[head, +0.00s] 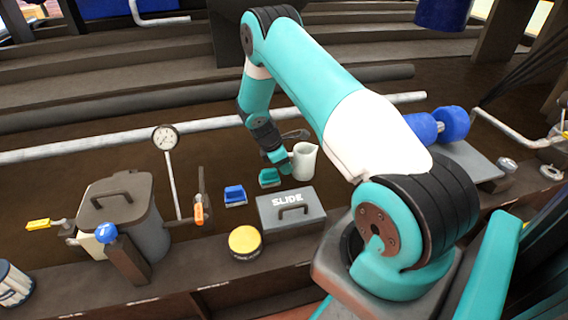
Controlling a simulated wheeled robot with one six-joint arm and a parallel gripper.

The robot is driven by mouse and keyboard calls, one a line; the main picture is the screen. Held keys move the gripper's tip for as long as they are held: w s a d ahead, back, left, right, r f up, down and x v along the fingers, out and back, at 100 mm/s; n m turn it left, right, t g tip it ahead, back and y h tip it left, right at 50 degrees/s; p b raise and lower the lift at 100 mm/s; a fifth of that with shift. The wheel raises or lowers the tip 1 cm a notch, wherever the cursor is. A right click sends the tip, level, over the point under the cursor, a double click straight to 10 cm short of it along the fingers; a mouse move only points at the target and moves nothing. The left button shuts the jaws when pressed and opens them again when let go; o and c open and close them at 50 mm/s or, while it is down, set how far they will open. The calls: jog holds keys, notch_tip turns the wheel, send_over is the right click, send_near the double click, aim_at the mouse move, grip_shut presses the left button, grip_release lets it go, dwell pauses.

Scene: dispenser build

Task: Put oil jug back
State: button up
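A pale cream jug (305,162) with an open top stands upright on the brown bench top, just behind the grey box. I take it for the oil jug. My gripper (285,166) is low at the jug's left side, very close to it or touching it. The fingers are small and partly hidden at this angle, so I cannot tell whether they are open or shut on the jug. A dark, thin curved piece (295,134) shows just above the jug; I cannot tell what it belongs to.
A yellow-topped tin (245,241), dial gauge (165,138) and lidded grey bin (124,205) stand further left. A long pale pipe (90,147) runs behind.

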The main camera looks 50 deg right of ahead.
jog(key=p+v, duration=0.5)
jog(key=v, duration=0.7)
jog(key=s+a+r+m+t+y, duration=0.2)
jog(key=s+a+r+t+y, duration=0.1)
jog(key=a+r, duration=1.45)
jog(key=s+a+r+m+y, duration=0.1)
jog(key=s+a+r, duration=0.2)
jog(key=s+a, duration=0.2)
jog(key=s+a+r+m+y, duration=0.1)
jog(key=s+a+r, duration=0.3)
jog(key=s, duration=0.7)
jog(key=s+a+r+y, duration=0.3)
jog(key=s+a, duration=0.3)
jog(key=s, duration=0.2)
jog(key=shift+a+r+m+g, duration=0.3)
jog(key=shift+a+r+m, duration=0.05)
jog(key=shift+m, duration=0.05)
jog(key=shift+w+d, duration=0.1)
